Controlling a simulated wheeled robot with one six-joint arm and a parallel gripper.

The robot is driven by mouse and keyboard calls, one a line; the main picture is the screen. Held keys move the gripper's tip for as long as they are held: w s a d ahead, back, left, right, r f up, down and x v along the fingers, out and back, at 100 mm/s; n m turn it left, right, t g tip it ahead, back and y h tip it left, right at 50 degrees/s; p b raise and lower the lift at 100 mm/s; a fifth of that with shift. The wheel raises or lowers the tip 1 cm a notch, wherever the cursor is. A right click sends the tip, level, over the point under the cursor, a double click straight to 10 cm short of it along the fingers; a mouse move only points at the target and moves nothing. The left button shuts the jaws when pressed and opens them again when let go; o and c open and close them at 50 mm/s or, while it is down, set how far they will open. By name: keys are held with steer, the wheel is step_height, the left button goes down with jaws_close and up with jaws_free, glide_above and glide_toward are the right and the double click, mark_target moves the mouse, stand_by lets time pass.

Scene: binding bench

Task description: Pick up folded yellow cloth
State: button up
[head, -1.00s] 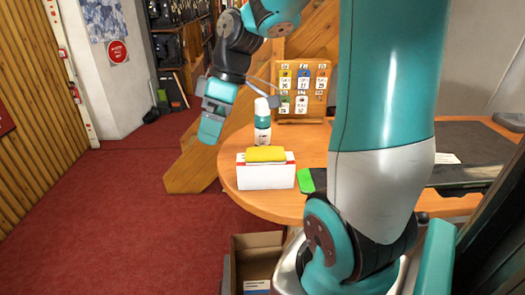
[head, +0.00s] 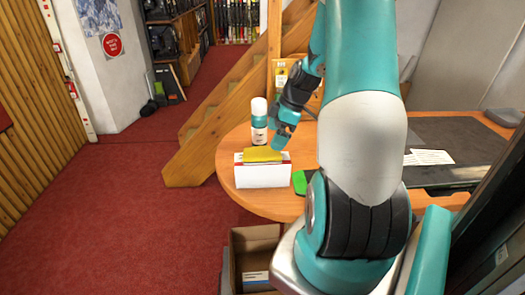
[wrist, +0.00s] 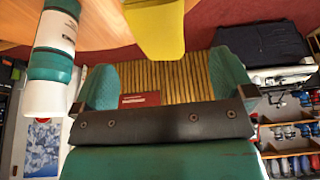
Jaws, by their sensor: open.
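The folded yellow cloth (head: 261,154) lies on top of a white box (head: 262,176) with a red edge, near the left rim of the round wooden table. My gripper (head: 281,138) is in the air just above and behind the cloth's right end in the head view, apart from it as far as I can tell. In the wrist view the yellow cloth (wrist: 155,27) shows at the top middle, beyond the two teal fingers. My gripper (wrist: 165,82) is open there, with nothing between its fingers.
A white and teal bottle (head: 259,122) stands close behind the box; it is at upper left in the wrist view (wrist: 52,55). A bright green item (head: 299,182) lies right of the box. An open cardboard box (head: 254,255) is below the table edge.

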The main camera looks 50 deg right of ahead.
mark_target(263, 152)
steer(key=shift+x, duration=0.9)
steer(key=shift+w+a+f+p, duration=0.3)
steer(key=shift+w+f+p, duration=0.05)
steer(key=shift+p, duration=0.35)
steer(key=p+x, duration=0.2)
steer(key=x, duration=0.1)
steer(key=shift+w+a+f, duration=0.15)
steer(key=shift+w, duration=0.15)
steer(key=shift+w+f, duration=0.1)
steer(key=shift+f, duration=0.35)
steer(key=c, duration=1)
